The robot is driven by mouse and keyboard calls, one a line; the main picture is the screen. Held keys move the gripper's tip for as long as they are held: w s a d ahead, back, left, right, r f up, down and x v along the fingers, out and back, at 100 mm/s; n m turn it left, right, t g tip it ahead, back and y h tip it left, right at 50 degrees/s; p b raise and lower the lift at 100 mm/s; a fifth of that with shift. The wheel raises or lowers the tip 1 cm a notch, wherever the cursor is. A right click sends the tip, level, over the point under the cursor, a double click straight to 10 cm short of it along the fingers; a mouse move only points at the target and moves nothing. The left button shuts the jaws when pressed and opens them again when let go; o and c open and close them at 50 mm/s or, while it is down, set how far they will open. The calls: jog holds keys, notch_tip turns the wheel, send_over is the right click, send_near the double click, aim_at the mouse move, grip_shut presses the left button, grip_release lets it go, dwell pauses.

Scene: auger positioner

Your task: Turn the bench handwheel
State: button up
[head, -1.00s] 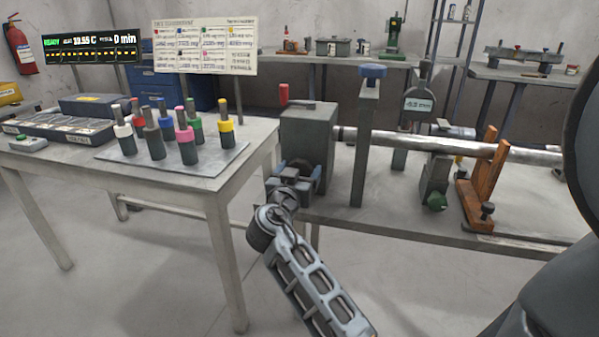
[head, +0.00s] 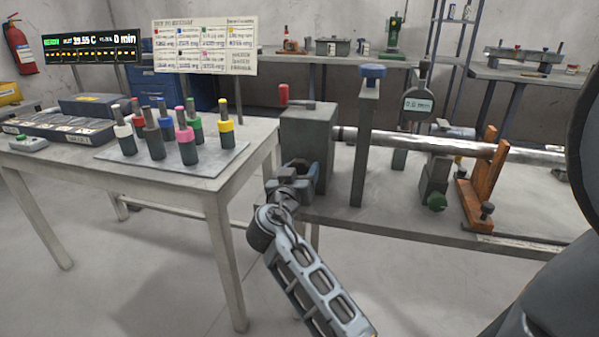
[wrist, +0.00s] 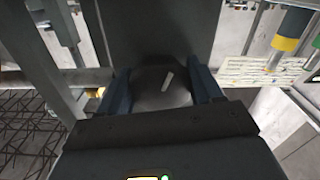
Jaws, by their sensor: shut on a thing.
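The grey block (head: 308,140) stands at the left end of the bench, with a horizontal metal bar (head: 400,143) running right from it. My gripper (head: 311,176) is at the block's front face, its blue-grey jaws shut on the handwheel and largely hiding it in the head view. In the wrist view, the handwheel (wrist: 157,96) shows as a dark rounded part with a short pale mark, held between the two jaws (wrist: 163,88). A gauge (head: 418,104) above the bar appears to read 0.0 mm.
A table (head: 215,190) at left holds a plate of several colour-topped tools (head: 185,145). A grey upright (head: 366,140) with a blue knob and a wooden rest (head: 485,185) stand on the bench (head: 410,220). Floor shows between table and bench.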

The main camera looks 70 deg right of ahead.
jog(key=n+p, duration=0.1)
jog(key=n, duration=0.3)
jog(key=shift+r+n, duration=0.1)
jog(key=shift+n, duration=0.2)
jog(key=shift+n+p, duration=0.95)
jog(key=shift+n, duration=1.25)
jog(key=o, duration=1)
jog(key=shift+a, duration=0.1)
jog(key=a, duration=0.7)
jog(key=shift+s+a+b, duration=0.3)
jog(key=shift+s, duration=0.05)
